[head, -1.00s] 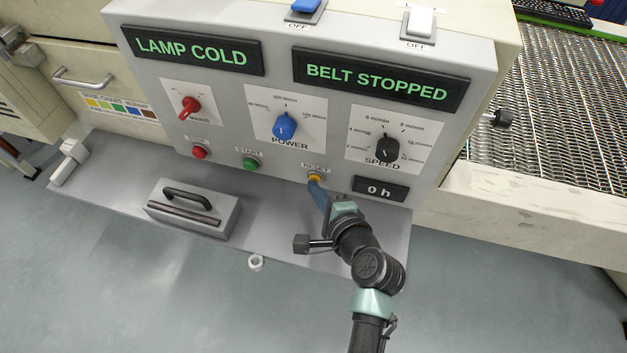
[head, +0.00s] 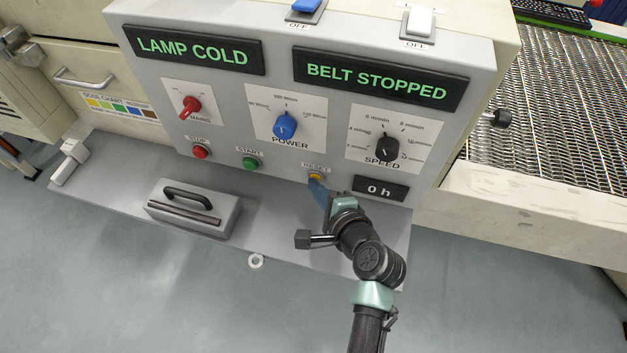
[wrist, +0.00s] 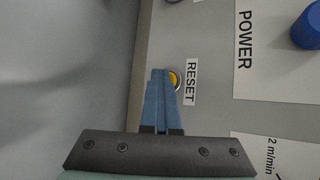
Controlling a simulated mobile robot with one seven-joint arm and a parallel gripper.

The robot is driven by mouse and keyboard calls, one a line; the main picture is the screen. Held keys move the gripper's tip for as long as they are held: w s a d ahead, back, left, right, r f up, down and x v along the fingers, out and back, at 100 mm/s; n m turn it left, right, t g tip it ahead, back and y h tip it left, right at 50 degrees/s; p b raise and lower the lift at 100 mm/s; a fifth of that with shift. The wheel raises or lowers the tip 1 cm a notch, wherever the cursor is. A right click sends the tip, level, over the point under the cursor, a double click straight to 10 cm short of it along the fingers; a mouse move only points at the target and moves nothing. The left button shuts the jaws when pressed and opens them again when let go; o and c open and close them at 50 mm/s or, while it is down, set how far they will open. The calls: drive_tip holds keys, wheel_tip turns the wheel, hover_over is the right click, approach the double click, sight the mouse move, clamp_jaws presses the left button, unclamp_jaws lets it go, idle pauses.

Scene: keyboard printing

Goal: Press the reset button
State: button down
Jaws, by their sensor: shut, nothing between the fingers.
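The reset button (head: 315,177) is a small yellow button under the RESET label on the grey control panel. It also shows in the wrist view (wrist: 174,79), partly hidden by my fingertips. My gripper (head: 314,184) is shut and empty, with its blue fingertips at the lower edge of the button. In the wrist view the closed blue fingers (wrist: 160,72) overlap the button's left side. I cannot tell whether the tips touch it. The displays read LAMP COLD (head: 191,49), BELT STOPPED (head: 377,82) and 0 h (head: 380,188).
A red stop button (head: 201,152) and green start button (head: 251,163) sit left of reset. The blue power knob (head: 284,126) and black speed knob (head: 386,149) are above. A grey block with a handle (head: 190,208) rests on the shelf (head: 110,170). A mesh belt (head: 560,110) lies right.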

drive_tip(key=shift+w+d+r, duration=0.2)
drive_tip(key=shift+d+r, duration=0.25)
drive_tip(key=shift+s+p, duration=0.2)
drive_tip(key=shift+p, duration=0.3)
drive_tip(key=shift+s, duration=0.15)
drive_tip(key=s+a+p, duration=0.2)
drive_tip(key=s, duration=0.3)
drive_tip(key=shift+s+a+f, duration=0.2)
drive_tip(key=shift+s+f, duration=0.1)
drive_tip(key=shift+s, duration=0.1)
